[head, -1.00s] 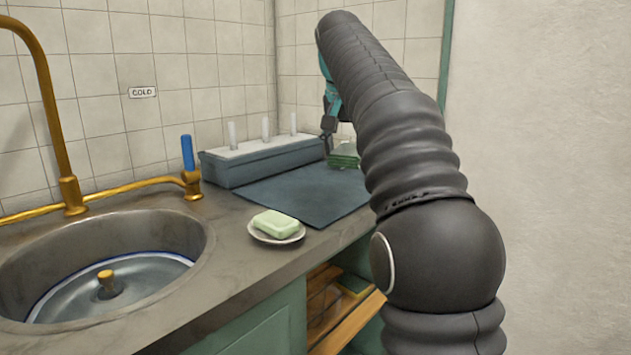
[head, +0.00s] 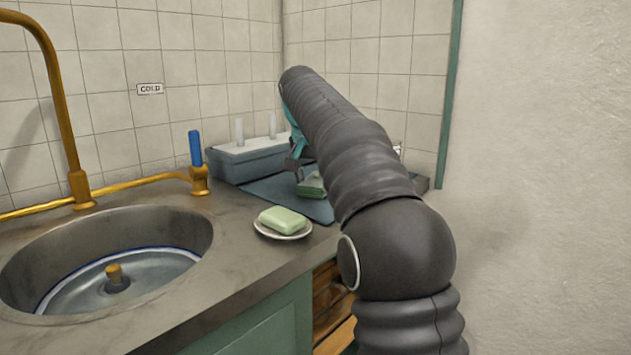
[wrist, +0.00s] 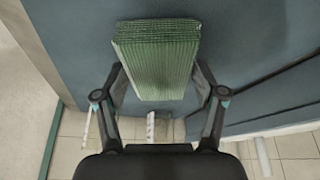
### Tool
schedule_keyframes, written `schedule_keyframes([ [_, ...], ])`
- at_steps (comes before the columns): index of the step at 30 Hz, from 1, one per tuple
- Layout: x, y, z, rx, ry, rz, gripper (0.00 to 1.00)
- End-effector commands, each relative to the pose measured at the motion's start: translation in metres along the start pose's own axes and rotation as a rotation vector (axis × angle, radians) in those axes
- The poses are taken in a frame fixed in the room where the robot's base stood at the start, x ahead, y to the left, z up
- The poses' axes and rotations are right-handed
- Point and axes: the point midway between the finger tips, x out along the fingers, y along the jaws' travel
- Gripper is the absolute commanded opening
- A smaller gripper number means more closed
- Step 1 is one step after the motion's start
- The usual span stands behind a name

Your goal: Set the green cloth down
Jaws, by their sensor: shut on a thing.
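The green cloth (wrist: 156,62) is a folded, ribbed block between the two fingers of my gripper (wrist: 157,82) in the wrist view. The fingers press on its two sides. In the head view the cloth (head: 312,185) shows just below my gripper (head: 297,168), partly hidden by my arm. It is over or on the dark blue-grey mat (head: 270,190) on the counter; I cannot tell if it touches the mat.
A grey-blue box with white pegs (head: 240,160) stands behind the mat. A pale green soap (head: 282,220) lies on a small dish (head: 283,235) nearer the sink (head: 200,240). A blue-handled brass tap (head: 196,150) stands at the sink. The tiled wall closes the back.

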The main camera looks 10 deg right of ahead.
Motion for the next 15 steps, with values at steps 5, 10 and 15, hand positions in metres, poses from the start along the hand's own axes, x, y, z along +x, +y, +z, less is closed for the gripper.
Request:
schedule_keyframes([
  [5,0.003,0.0002,0.0011,0.0,0.002,-0.001,0.42],
  [10,0.0038,0.0003,0.0014,0.0,0.001,0.0,0.42],
  [15,0.0051,0.0002,0.0019,0.0,0.001,0.0,0.92],
])
